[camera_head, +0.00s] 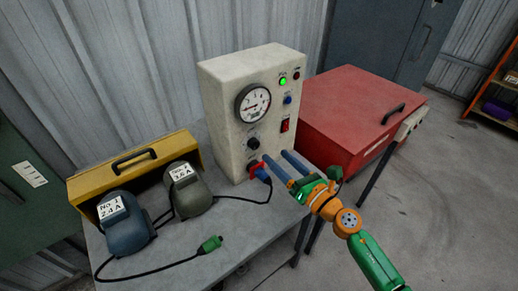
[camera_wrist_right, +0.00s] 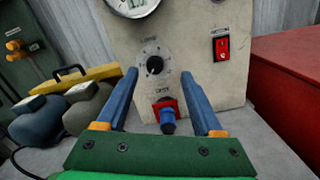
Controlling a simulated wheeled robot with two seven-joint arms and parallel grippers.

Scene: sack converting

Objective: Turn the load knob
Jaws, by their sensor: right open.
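The load knob (camera_head: 253,144) is a small black dial low on the front of the cream test box (camera_head: 230,95). In the right wrist view the knob (camera_wrist_right: 156,68) sits under a "LOAD" label, ringed by scale marks. My right gripper (camera_head: 277,157) is open and points at the box front, its blue fingers spread to either side of the knob in the wrist view. Nothing is between the fingers, and they appear short of the knob. A round gauge (camera_head: 253,103) is above the knob. My left gripper is not in view.
A blue plug (camera_wrist_right: 167,121) sits in the red socket below the knob, close under my fingers. Motors marked No.1 (camera_head: 127,231) and No.2 (camera_head: 190,192) stand left, by a yellow case (camera_head: 180,143). A loose green plug (camera_head: 210,244) lies in front. A red chest (camera_head: 345,110) stands right.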

